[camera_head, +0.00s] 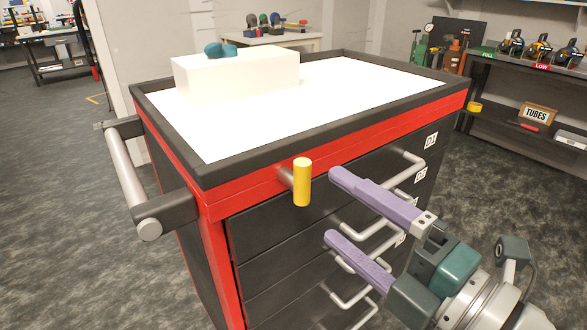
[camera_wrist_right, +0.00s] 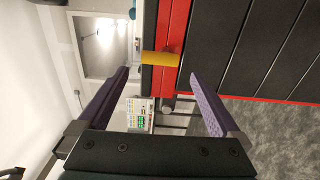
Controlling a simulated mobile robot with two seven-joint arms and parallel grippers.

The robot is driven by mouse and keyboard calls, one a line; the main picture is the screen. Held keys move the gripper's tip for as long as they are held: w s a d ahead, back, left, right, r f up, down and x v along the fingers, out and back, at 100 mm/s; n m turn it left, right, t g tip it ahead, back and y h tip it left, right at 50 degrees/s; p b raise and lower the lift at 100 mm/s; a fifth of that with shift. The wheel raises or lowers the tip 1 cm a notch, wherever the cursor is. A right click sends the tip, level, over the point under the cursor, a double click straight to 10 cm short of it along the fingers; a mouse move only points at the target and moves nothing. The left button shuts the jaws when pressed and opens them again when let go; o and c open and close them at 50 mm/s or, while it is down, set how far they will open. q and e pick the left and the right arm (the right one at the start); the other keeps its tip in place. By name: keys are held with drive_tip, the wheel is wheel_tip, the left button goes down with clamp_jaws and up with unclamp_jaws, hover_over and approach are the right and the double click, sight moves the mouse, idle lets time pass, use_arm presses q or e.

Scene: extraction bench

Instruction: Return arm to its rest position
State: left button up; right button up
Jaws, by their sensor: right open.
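My right gripper (camera_head: 335,205) comes in from the lower right in the head view, with two purple fingers spread apart and nothing between them. It is in front of the drawers of a red and black tool cart (camera_head: 330,151). The yellow handle (camera_head: 302,182) at the cart's front corner is just left of the fingertips, apart from them. In the right wrist view the open fingers (camera_wrist_right: 160,85) frame the yellow handle (camera_wrist_right: 160,59), which lies beyond the tips. My left gripper is in neither view.
A white box (camera_head: 236,76) with a teal object (camera_head: 220,50) on it stands on the cart's white top. Grey drawer handles (camera_head: 352,262) stick out near my right fingers. A shelf with a TUBES box (camera_head: 537,115) is at the right. Carpet is open at the left.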

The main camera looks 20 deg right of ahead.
drive_tip(key=shift+v, duration=0.9)
